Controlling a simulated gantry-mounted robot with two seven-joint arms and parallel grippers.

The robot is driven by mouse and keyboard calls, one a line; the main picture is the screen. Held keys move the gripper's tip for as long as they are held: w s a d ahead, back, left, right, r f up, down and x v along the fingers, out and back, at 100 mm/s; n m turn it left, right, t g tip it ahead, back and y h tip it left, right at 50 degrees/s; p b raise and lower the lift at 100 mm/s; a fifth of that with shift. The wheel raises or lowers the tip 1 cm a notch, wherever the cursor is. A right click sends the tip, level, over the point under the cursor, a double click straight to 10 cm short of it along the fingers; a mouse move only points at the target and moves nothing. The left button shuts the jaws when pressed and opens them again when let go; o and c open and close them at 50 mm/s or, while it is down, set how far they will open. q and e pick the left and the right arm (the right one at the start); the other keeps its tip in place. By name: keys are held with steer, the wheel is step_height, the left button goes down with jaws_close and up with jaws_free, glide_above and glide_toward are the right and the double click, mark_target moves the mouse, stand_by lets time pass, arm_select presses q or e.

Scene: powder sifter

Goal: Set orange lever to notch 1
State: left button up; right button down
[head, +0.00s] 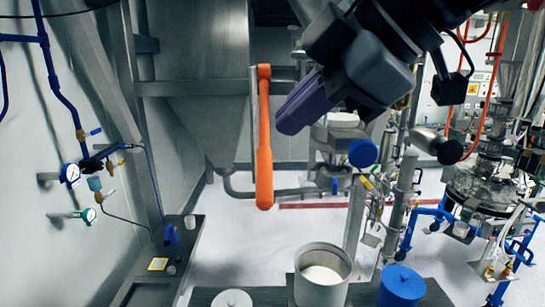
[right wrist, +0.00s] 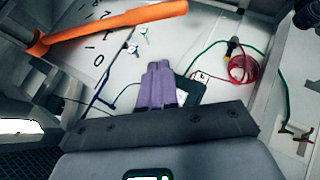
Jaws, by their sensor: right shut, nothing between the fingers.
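The orange lever (head: 264,145) hangs almost straight down in the head view, in front of the grey hopper. In the right wrist view the orange lever (right wrist: 115,22) crosses the upper left, its pivot end at the left. Dark digits (right wrist: 97,60), a 1 and a 0 among them, show on a pale panel beside it. In the head view I cannot read any notch marks. My right gripper (head: 290,118) is to the right of the lever, apart from it in the picture. Its purple fingers (right wrist: 158,68) are shut and empty. My left gripper is not in view.
A white pot of powder (head: 322,285) and a blue-lidded container (head: 401,287) stand at the bottom. Pipes and valves (head: 362,153) stand behind and right of my right arm. Gauges (head: 70,175) are on the left wall. Open floor shows below the lever.

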steer(key=x, duration=0.2)
steer(key=d+x, duration=0.1)
steer(key=x, duration=0.2)
steer(key=p+x, duration=0.1)
steer(key=x, duration=0.2)
steer(key=shift+w+d+f, duration=0.25)
steer(key=shift+w+f, duration=0.05)
steer(key=shift+w+d+f, duration=0.15)
steer(key=shift+w+f, duration=0.25)
steer(key=shift+f, duration=0.25)
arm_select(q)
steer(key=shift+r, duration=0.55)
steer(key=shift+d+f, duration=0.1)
arm_select(e)
steer(key=shift+f, duration=0.1)
